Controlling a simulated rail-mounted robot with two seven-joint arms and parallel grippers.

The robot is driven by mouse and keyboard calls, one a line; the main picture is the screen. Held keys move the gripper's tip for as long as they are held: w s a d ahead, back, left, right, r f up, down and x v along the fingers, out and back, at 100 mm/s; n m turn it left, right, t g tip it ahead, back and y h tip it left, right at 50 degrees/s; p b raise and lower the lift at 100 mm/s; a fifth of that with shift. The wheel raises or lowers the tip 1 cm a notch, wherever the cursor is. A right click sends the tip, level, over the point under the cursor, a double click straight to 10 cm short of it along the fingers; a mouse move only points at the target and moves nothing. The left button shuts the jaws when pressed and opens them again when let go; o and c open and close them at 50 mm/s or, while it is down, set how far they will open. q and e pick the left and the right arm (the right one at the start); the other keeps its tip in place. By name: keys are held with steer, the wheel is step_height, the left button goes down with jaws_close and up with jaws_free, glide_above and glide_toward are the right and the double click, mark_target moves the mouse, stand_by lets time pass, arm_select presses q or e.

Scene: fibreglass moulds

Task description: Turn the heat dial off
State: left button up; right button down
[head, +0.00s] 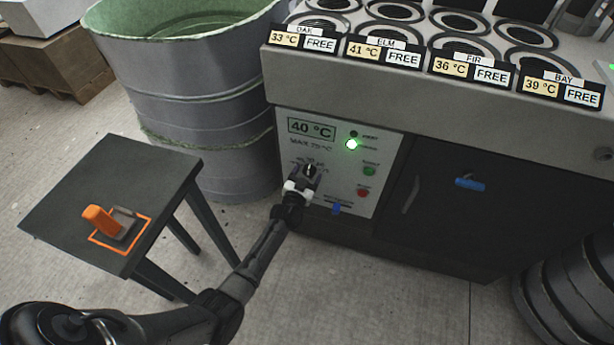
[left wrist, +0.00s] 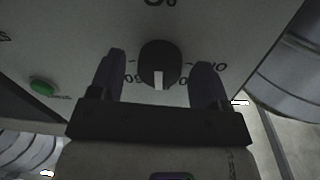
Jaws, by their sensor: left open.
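The heat dial (head: 310,170) is a dark round knob on the pale control panel (head: 385,150), below a display (head: 311,129) reading 40 °C. My left gripper (head: 304,179) is at the panel, in front of the dial and partly hiding it. In the left wrist view the dial (left wrist: 159,65) shows a white pointer mark aimed down the picture, with printed marks around it, partly hidden. My left gripper's fingers (left wrist: 159,78) are open, one on each side of the dial, with a visible gap to it on both sides. My right gripper is out of view.
A large drum (head: 200,95) stands left of the cabinet. A dark table (head: 75,190) holds an orange-handled tool (head: 98,219).

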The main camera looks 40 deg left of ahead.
arm_select(q)
steer(key=shift+c, duration=0.3)
steer(key=c, duration=0.9)
steer(key=shift+o, duration=0.2)
steer(key=n, duration=0.7)
steer(key=shift+n, duration=0.4)
steer(key=n, duration=0.4)
steer(key=shift+d+f+n+y, duration=0.1)
steer(key=shift+n+y, duration=0.2)
steer(key=shift+y, duration=0.1)
steer(key=shift+n+b, duration=0.3)
steer(key=shift+n, duration=1.8)
